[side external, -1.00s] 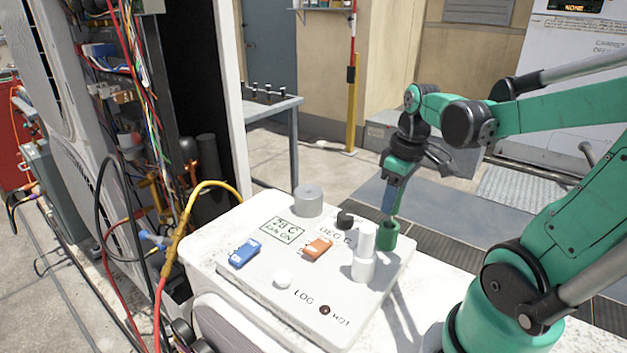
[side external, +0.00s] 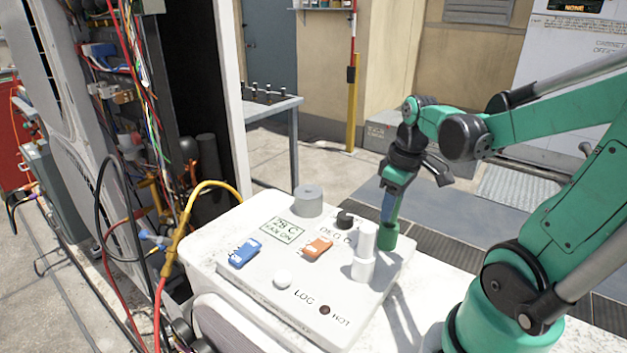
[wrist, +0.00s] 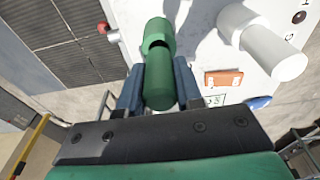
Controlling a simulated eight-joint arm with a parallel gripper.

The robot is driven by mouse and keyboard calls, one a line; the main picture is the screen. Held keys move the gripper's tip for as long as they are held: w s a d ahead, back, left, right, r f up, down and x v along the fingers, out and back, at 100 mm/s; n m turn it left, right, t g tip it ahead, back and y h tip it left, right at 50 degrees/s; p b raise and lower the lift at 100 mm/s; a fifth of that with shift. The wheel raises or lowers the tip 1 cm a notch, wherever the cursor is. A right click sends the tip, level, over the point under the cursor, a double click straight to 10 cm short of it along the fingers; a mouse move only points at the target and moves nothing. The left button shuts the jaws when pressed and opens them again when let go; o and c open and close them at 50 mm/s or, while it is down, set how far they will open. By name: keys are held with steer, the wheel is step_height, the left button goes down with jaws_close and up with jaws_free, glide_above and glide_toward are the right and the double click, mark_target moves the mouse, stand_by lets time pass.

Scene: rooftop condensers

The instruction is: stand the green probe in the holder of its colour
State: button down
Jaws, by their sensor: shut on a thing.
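The green probe (wrist: 158,88) is held between my gripper's two blue fingers (wrist: 158,88) in the wrist view. In the side view my gripper (side external: 389,206) is above the green holder (side external: 388,238) on the white panel, with the probe pointing down. The green holder also shows in the wrist view (wrist: 160,28), in line with the probe. A dark crescent of its mouth shows beside the probe. The probe's lower end appears to be in the mouth; its depth is hidden.
A white probe (side external: 367,236) stands in a white holder (side external: 362,269) close beside the green one. A grey cylinder (side external: 308,201), a black knob (side external: 345,219), a blue block (side external: 243,252) and an orange block (side external: 318,248) are on the panel (side external: 250,280).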

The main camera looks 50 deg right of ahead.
steer(key=shift+f, duration=0.45)
steer(key=c, duration=0.5)
jaws_free()
steer(key=shift+s+r, duration=0.2)
steer(key=shift+r, duration=1.2)
steer(key=shift+s+r, duration=0.15)
steer(key=shift+r, duration=1.25)
steer(key=w+a+t, duration=0.3)
steer(key=a, duration=0.4)
steer(key=w+a+t, duration=0.2)
steer(key=w+a, duration=0.1)
steer(key=a, duration=0.3)
steer(key=shift+w+a+f+t, duration=0.35)
steer(key=shift+a+f+t, duration=0.05)
